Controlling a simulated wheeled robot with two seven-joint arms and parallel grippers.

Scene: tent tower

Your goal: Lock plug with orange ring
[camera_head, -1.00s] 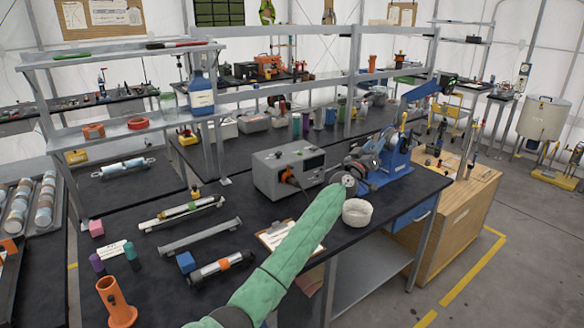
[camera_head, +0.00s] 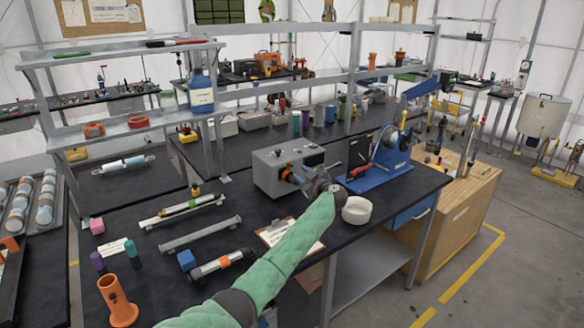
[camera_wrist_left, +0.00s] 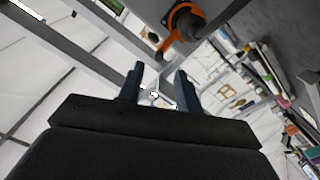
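The plug's orange ring (camera_head: 287,172) sits on the front face of a grey box (camera_head: 268,168) on the dark bench. In the left wrist view the orange ring (camera_wrist_left: 183,20) shows at the top, around a dark plug body, with an orange tab sticking out. My left gripper (camera_head: 299,179) is right in front of the ring and partly covers the plug in the head view. In the wrist view the left gripper's two fingers (camera_wrist_left: 160,84) are apart with nothing between them. I cannot tell whether a finger touches the ring. My right gripper is not in view.
A white round bowl (camera_head: 356,210) stands close to the right of my left forearm. A blue stand (camera_head: 378,172) is behind it. A clipboard (camera_head: 276,233) lies partly under the arm. Rails and tubes lie on the bench at the left.

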